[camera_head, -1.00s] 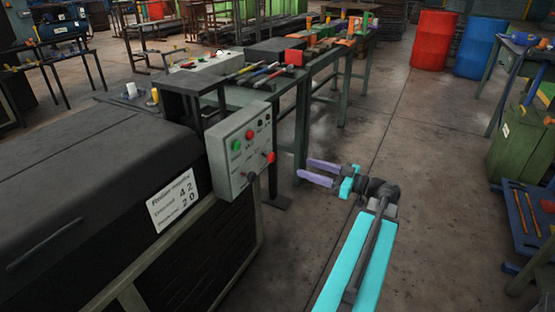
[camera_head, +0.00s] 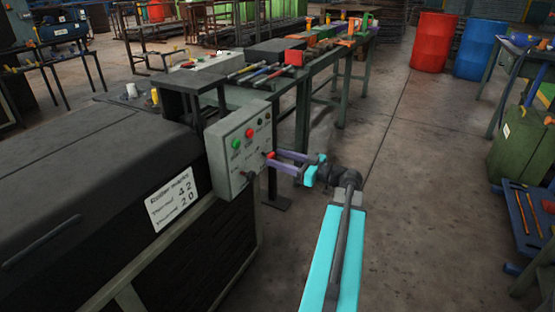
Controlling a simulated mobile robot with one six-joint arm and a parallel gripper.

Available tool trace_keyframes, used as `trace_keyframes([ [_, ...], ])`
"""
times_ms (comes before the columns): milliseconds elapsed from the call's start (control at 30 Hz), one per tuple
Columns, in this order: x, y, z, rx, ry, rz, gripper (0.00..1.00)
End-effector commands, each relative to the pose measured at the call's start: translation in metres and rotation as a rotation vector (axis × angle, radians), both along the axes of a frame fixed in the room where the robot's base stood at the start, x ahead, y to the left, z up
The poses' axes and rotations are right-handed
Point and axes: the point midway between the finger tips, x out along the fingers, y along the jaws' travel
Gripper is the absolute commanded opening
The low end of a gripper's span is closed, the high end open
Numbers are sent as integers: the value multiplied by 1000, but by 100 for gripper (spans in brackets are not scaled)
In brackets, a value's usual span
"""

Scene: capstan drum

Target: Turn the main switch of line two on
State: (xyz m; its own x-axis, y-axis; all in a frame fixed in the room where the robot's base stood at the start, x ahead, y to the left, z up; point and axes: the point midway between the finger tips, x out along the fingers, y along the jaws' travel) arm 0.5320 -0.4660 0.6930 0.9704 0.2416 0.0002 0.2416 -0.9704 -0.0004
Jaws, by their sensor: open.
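A light grey control box (camera_head: 228,172) stands at the right end of the dark machine. Its face carries a green button (camera_head: 236,144), a red button (camera_head: 250,133), small dark knobs or lamps and a red-handled switch (camera_head: 271,155) near its right edge. My gripper (camera_head: 275,160), with purple fingers, is open at the right side of the box. Its fingertips are close to the red handle, which shows beside the upper finger. I cannot tell whether they touch it. Labels on the box are too small to read.
The dark machine (camera_head: 90,180) with a white label plate (camera_head: 172,198) fills the left. A green workbench (camera_head: 255,95) with tools stands behind the box. A red barrel (camera_head: 431,42) and a blue barrel (camera_head: 480,48) stand far back.

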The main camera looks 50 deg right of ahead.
Motion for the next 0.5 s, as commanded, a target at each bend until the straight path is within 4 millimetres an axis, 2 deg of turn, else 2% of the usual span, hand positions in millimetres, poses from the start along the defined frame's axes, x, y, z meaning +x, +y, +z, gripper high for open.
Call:
trace_keyframes([
  [200,11,3,0,0,0,0,47],
  [500,12,3,0,0,0,0,47],
])
